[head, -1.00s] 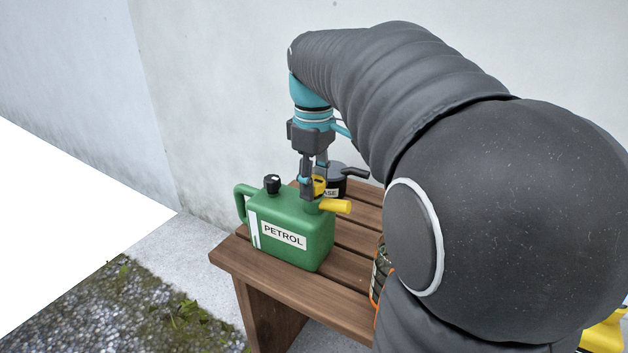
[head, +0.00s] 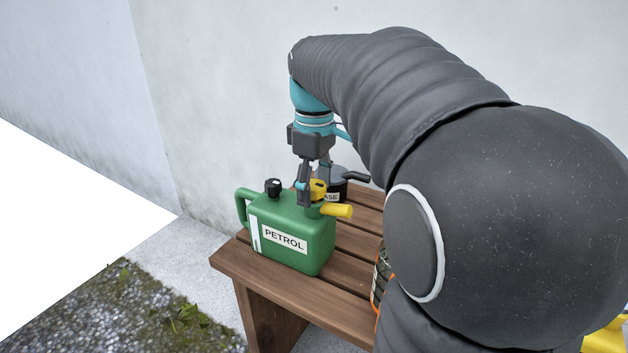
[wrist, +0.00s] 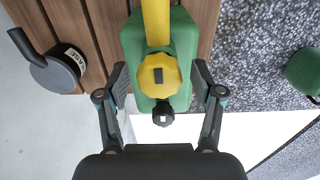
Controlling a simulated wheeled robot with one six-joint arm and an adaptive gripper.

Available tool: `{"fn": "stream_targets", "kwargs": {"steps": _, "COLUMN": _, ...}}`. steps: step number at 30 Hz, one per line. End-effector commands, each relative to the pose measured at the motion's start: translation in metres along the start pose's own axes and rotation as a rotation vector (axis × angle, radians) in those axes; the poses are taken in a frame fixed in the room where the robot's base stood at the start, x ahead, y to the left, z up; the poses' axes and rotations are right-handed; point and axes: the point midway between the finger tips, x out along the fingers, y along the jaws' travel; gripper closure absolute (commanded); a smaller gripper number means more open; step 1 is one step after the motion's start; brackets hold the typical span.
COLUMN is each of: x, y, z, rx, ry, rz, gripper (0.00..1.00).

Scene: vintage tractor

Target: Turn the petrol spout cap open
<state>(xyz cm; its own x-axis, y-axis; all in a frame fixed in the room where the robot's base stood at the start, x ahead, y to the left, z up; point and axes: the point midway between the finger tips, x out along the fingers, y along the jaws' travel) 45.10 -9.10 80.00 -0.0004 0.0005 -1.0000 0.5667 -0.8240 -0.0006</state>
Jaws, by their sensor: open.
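The green petrol can (head: 292,236) stands upright on the wooden bench, its PETROL label facing the head camera. A yellow spout (head: 337,210) juts from its top, with a yellow spout cap (head: 318,187) beside it, partly hidden by my gripper. In the wrist view the round, lobed spout cap (wrist: 158,76) has a dark rectangular mark and lies between the fingers. My gripper (head: 314,190) points down over the can. In the wrist view my gripper (wrist: 160,80) is open, with a gap on both sides of the cap. A black cap (wrist: 163,114) sits on the can's other end.
A dark grease pot (head: 338,182) with a handle stands behind the can on the bench (head: 345,290). An orange-edged object (head: 379,275) is partly hidden by my arm. A pale wall (head: 230,80) rises behind the bench.

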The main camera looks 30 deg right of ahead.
Motion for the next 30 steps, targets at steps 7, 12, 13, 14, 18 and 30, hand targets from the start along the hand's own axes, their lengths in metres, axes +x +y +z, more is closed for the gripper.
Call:
{"fn": "stream_targets", "kwargs": {"steps": 7, "x": -0.024, "y": 0.000, "z": -0.001, "rx": 0.000, "ry": 0.002, "rz": 0.002, "gripper": 0.33}}
{"fn": "stream_targets", "kwargs": {"steps": 12, "x": -0.058, "y": 0.000, "z": -0.001, "rx": 0.000, "ry": 0.003, "rz": 0.003, "gripper": 0.33}}
{"fn": "stream_targets", "kwargs": {"steps": 13, "x": -0.065, "y": 0.000, "z": -0.001, "rx": -0.001, "ry": 0.003, "rz": 0.004, "gripper": 0.33}}
{"fn": "stream_targets", "kwargs": {"steps": 14, "x": -0.070, "y": 0.000, "z": -0.001, "rx": -0.001, "ry": 0.002, "rz": 0.003, "gripper": 0.33}}
{"fn": "stream_targets", "kwargs": {"steps": 18, "x": -0.095, "y": 0.000, "z": -0.001, "rx": -0.001, "ry": 0.001, "rz": 0.001, "gripper": 0.33}}
{"fn": "stream_targets", "kwargs": {"steps": 30, "x": -0.120, "y": -0.001, "z": -0.001, "rx": -0.001, "ry": 0.000, "rz": 0.000, "gripper": 0.33}}
